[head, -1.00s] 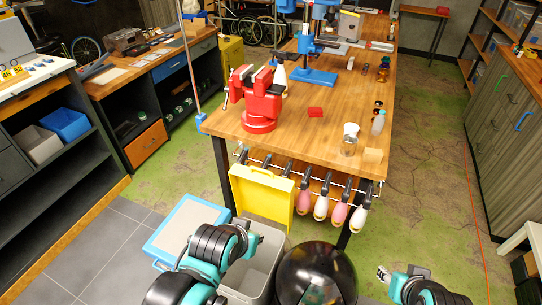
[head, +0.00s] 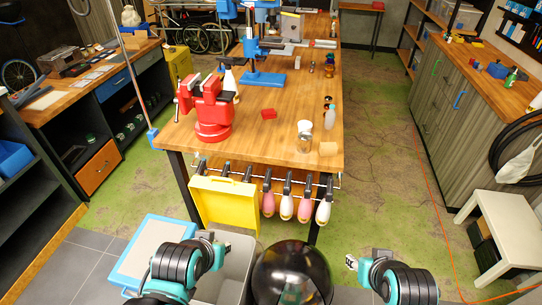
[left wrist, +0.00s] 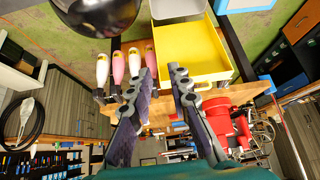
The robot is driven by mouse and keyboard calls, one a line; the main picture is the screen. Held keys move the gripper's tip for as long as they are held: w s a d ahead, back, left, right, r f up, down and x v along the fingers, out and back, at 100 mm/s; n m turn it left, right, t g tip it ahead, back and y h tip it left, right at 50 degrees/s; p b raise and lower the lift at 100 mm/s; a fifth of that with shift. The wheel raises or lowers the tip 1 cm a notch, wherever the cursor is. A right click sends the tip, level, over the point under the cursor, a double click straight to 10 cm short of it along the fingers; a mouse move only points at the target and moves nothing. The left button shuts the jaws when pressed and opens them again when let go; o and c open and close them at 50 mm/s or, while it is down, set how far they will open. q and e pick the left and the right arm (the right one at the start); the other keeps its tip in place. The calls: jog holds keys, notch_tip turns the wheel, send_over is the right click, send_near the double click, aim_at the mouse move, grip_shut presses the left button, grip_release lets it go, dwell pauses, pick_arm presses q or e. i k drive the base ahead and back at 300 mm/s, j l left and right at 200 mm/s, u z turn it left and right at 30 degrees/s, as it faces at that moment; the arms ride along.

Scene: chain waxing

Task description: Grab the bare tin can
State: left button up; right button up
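A small silvery can-like container (head: 304,142) with a white top piece stands upright near the front right corner of the wooden workbench (head: 262,125). It looks like the tin can, but it is too small to be sure. I cannot pick it out in the left wrist view. My left gripper (left wrist: 162,72) has its two fingers spread apart with nothing between them, facing the bench front. My right gripper (head: 350,262) is low in front of the bench, at the right; its fingers are too small to read. Both grippers are well apart from the can.
A red vise (head: 211,108) is on the bench's left. A yellow tray (head: 224,204) and several handled tools (head: 286,207) hang at the bench front. A grey bin (head: 236,275) stands below.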

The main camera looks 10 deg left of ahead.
aim_at(304, 138)
jog(key=k+l+z, duration=0.1)
jog(key=l+z, duration=0.2)
jog(key=z, duration=0.15)
jog(key=k+l+z, duration=0.1)
jog(key=l+z, duration=0.2)
jog(key=z, duration=0.2)
jog(key=l+z, duration=0.45)
jog(key=i+l+z, duration=0.5)
jog(key=z, duration=0.15)
jog(key=i+j+u, duration=0.1)
jog(key=i+u, duration=0.95)
jog(key=i+j+u, duration=0.2)
jog(key=i+u, duration=0.2)
jog(key=i, duration=0.15)
jog(key=i+u, duration=0.4)
jog(key=i+l+u, duration=0.2)
jog(key=i+u, duration=0.2)
jog(key=i, duration=0.25)
jog(key=i+u, duration=0.3)
jog(key=u, duration=0.15)
jog(key=i+u, duration=0.3)
jog(key=u, duration=0.15)
jog(key=i+l+u, duration=0.2)
jog(key=u, duration=0.2)
jog(key=i+l+u, duration=0.25)
jog(key=u, duration=0.2)
jog(key=i+l+u, duration=0.2)
jog(key=l+u, duration=0.25)
jog(key=j, duration=0.1)
